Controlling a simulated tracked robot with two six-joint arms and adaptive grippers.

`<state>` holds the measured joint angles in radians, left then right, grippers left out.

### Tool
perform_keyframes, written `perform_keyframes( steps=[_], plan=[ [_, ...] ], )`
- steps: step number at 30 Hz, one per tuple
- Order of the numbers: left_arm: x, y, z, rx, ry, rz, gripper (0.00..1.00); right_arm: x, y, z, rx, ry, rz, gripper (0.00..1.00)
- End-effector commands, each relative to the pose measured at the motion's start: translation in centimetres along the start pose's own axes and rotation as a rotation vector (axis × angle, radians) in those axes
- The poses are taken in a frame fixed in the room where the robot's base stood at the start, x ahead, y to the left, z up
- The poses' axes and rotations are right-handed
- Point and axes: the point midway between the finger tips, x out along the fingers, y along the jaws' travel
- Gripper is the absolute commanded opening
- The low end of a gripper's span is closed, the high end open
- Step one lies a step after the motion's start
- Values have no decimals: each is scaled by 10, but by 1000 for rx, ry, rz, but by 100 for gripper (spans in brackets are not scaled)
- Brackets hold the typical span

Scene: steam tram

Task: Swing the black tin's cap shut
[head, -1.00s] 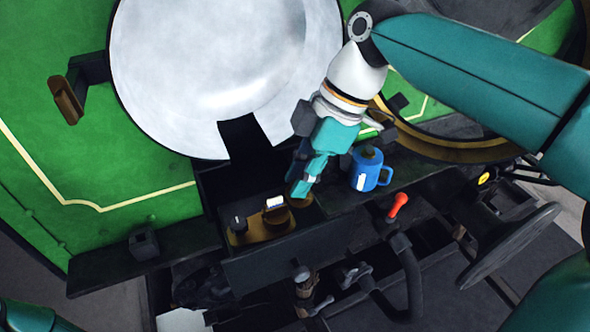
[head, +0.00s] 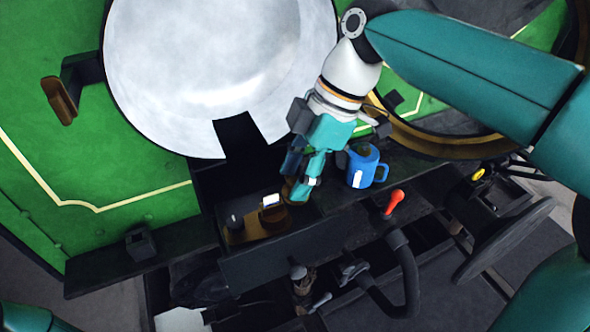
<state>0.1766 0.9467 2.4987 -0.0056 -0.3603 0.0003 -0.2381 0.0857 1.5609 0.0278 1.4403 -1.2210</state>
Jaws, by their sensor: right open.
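A small black object (head: 235,219), perhaps the black tin, stands in a dark open box on the ledge. It is too dark and small to tell its cap or how far that stands open. Beside it is a brass-coloured holder (head: 273,215) with a white-topped item. My right gripper (head: 297,192) is open and points down at the right end of this box, just right of the white-topped item. Its fingers hide part of something brown there, and I cannot tell whether they touch it. My left gripper is out of view.
A red-handled lever (head: 395,202) rises in front.

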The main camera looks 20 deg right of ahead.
Motion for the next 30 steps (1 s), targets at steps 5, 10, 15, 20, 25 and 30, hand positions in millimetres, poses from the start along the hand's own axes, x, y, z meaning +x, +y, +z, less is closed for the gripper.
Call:
perform_keyframes(
  steps=[5,10,15,20,25,30],
  plan=[
    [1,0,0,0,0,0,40,-11,1,0,0,1,3,46],
    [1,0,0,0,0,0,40,-36,2,-1,0,1,3,46],
    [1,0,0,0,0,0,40,-61,2,-1,0,1,2,46],
    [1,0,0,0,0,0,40,-73,1,0,1,0,0,46],
    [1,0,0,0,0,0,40,-76,1,0,1,0,-1,46],
    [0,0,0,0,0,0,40,-76,1,0,0,0,-1,46]
  ],
)
